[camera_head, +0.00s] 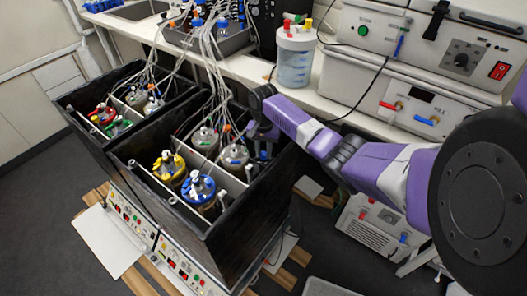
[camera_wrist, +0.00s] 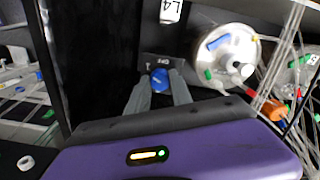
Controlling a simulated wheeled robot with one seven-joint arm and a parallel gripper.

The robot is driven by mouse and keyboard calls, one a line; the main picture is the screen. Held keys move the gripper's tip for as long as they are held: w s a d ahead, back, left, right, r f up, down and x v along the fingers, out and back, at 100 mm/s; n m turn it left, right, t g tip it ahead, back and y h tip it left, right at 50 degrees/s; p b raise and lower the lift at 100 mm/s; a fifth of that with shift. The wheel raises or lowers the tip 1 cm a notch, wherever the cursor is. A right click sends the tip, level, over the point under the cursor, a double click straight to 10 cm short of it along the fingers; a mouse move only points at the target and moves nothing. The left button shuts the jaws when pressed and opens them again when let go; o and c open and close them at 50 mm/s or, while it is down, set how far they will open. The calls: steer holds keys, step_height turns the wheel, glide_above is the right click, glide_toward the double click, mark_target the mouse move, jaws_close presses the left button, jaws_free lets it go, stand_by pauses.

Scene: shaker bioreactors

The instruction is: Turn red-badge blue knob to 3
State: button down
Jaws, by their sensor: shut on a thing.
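A small blue knob (camera_wrist: 160,79) shows in the wrist view, on a dark plate with small white lettering. My gripper (camera_wrist: 160,84) has its two grey fingers on either side of the knob and is shut on it. A white tag reading L4 (camera_wrist: 171,11) is above the plate. No red badge is clear near the knob, and I cannot read the knob's setting. In the head view my purple arm reaches into the right black box (camera_head: 232,232), at its back right. The fingertips and the held knob are not clear there.
In the right box stand several lidded vessels, including a yellow-ringed one (camera_head: 169,167) and a blue-ringed one (camera_head: 198,190). Many tubes hang close to my gripper. The left black box (camera_head: 88,135) holds more vessels. A bench (camera_head: 258,76) with instruments runs behind. A metal-lidded vessel (camera_wrist: 231,53) is beside my fingers.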

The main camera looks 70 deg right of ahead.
steer(key=shift+a+r+n+p, duration=0.1)
steer(key=shift+r+n+p, duration=0.05)
steer(key=shift+n+p, duration=1.45)
steer(key=shift+n, duration=0.2)
steer(key=n, duration=0.3)
steer(key=shift+n+p, duration=0.3)
steer(key=shift+p, duration=0.1)
steer(key=n, duration=0.4)
steer(key=shift+n+p, duration=0.3)
steer(key=n, duration=0.6)
steer(key=shift+d, duration=0.2)
steer(key=n, duration=0.5)
steer(key=shift+n+p, duration=0.3)
steer(key=shift+n, duration=0.1)
